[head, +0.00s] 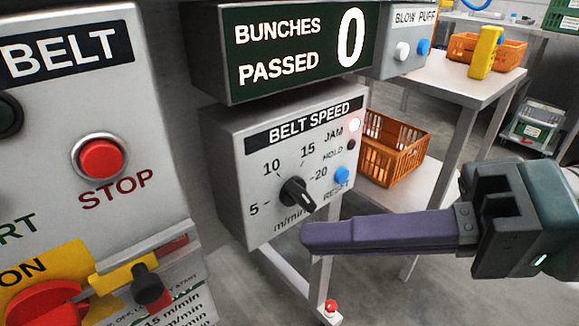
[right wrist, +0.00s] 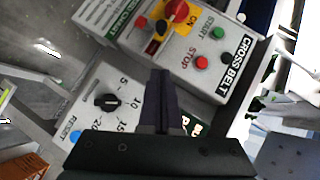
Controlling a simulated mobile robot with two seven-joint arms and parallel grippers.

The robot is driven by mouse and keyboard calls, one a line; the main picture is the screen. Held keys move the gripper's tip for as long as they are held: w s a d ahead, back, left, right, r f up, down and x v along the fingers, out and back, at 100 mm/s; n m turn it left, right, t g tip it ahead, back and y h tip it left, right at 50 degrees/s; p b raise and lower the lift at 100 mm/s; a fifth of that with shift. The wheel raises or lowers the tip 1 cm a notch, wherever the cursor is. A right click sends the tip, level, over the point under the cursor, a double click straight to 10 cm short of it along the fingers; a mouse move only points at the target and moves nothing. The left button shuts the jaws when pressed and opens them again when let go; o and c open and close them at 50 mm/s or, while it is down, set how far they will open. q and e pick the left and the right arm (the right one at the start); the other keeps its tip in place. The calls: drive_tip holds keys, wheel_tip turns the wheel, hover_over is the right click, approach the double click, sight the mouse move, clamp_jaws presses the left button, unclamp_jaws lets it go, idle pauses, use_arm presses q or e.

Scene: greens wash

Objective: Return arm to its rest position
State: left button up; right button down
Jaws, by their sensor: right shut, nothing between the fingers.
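My right gripper (head: 305,236) comes in from the right in the head view, its dark purple fingers shut together with nothing between them. Its tips are in front of the lower right of the belt speed panel (head: 237,190), apart from the dial as far as I can tell. The black speed knob (head: 297,194) has its pointer toward the lower right, beyond the 20 mark. In the right wrist view the shut fingers (right wrist: 160,75) point up the picture between the speed panel (right wrist: 88,95) and the cross belt panel (right wrist: 232,85). My left gripper is not in view.
The cross belt panel has a red stop button (head: 101,157) and a red-and-yellow switch (head: 45,300). The counter (head: 300,45) reads 0. Orange crates (head: 395,150) and a table (head: 450,78) stand behind, at the right.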

drive_tip(key=s+r+n+g+h+p, duration=0.1)
drive_tip(key=s+r+n+h+p, duration=0.35)
drive_tip(key=p, duration=1.05)
drive_tip(key=s+d+r+m+h+p, duration=0.1)
drive_tip(key=s+d+r+h+p, duration=0.3)
drive_tip(key=d+r+p, duration=0.25)
drive_tip(key=s+d+r+m+h+p, duration=0.2)
drive_tip(key=s+d+r+h+p, duration=0.3)
drive_tip(key=r+p, duration=0.3)
use_arm(q)
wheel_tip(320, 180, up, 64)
drive_tip(key=p, duration=3.5)
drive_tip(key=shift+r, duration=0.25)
use_arm(e)
wheel_tip(320, 180, up, 35)
drive_tip(key=w+d, duration=0.1)
drive_tip(key=shift+w, duration=0.25)
drive_tip(key=shift+d, duration=0.1)
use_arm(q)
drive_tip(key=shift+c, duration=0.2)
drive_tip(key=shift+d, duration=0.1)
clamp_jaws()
